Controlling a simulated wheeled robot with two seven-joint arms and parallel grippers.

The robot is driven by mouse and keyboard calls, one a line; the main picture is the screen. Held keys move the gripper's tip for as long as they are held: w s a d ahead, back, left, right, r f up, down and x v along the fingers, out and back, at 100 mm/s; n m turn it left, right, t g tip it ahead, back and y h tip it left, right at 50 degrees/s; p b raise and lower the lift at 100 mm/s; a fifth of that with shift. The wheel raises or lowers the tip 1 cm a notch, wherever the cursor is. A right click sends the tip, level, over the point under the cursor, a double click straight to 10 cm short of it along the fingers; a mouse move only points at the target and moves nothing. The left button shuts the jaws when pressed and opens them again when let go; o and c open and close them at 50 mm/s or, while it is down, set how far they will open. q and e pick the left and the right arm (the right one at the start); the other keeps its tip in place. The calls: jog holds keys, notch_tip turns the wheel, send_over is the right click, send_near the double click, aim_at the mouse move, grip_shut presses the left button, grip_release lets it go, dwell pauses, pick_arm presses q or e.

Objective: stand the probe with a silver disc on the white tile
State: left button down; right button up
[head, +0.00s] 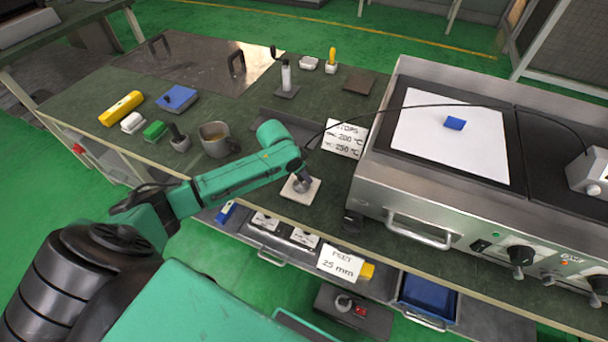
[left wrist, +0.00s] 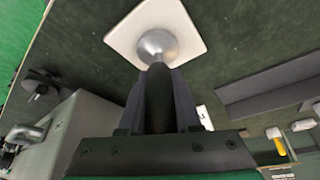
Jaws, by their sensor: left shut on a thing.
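The white tile (head: 312,194) lies on the green bench top near its front edge, left of the steel hotplate unit. My left gripper (head: 300,177) is above the tile, shut on the probe's dark handle. The probe's silver disc (head: 302,186) points down over the tile. I cannot tell whether the disc touches the tile. My right gripper is not in view.
The hotplate unit (head: 436,203) bears a white sheet (head: 470,155) with a blue block (head: 454,123). A black cable runs across it to a grey box (head: 590,172).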

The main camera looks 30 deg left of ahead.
pick_arm(q)
jog(key=c, duration=0.6)
grip_release()
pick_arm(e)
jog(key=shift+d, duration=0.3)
pick_arm(q)
jog(key=p+v, duration=0.1)
jog(key=v, duration=1.1)
jog(key=shift+p, duration=0.4)
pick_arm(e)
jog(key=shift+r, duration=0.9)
pick_arm(q)
jog(key=shift+a, duration=0.1)
